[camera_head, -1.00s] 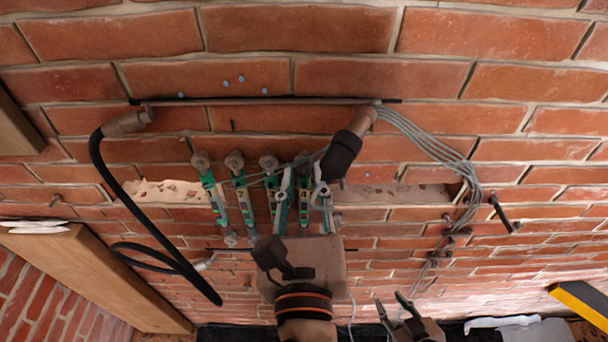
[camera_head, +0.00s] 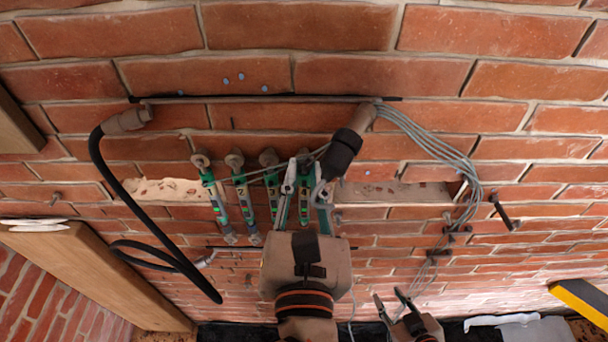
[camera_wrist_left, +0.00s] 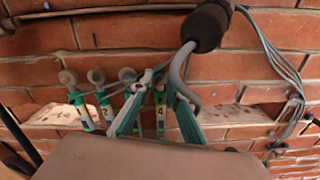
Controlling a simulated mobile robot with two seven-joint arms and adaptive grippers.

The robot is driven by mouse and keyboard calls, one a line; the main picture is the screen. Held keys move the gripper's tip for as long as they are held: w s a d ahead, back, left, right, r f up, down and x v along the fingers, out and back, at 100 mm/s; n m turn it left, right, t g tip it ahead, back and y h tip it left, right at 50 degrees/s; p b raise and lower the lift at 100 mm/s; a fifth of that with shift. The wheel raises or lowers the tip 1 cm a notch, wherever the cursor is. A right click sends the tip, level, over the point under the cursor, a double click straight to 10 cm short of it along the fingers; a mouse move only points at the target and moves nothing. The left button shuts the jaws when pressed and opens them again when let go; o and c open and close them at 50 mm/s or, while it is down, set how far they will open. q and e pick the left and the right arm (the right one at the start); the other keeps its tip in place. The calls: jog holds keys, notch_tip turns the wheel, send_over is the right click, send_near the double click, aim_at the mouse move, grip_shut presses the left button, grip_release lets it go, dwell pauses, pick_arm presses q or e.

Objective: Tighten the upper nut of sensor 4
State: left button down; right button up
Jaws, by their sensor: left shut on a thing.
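Sensor 4 (camera_wrist_left: 160,112), a green tube with a pale label marked 4, stands upright on the wall between the fingers of my left gripper (camera_wrist_left: 160,78). In the head view sensor 4 (camera_head: 304,200) is mostly covered by that gripper (camera_head: 306,178). The left fingertips are closed at the upper end of sensor 4, where its upper nut is hidden between them. My right gripper (camera_head: 390,298) is open and empty at the lower middle right of the head view, away from the sensors.
Several similar green sensors (camera_head: 243,195) stand close to the left. A dark sleeve (camera_head: 342,152) with a curved grey piece hangs close to the right finger of the left gripper. Grey cables (camera_head: 430,145) run down the right. A black hose (camera_head: 110,190) loops at left.

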pick_arm(q)
jog(key=shift+m, duration=1.1)
jog(key=c, duration=1.9)
grip_release()
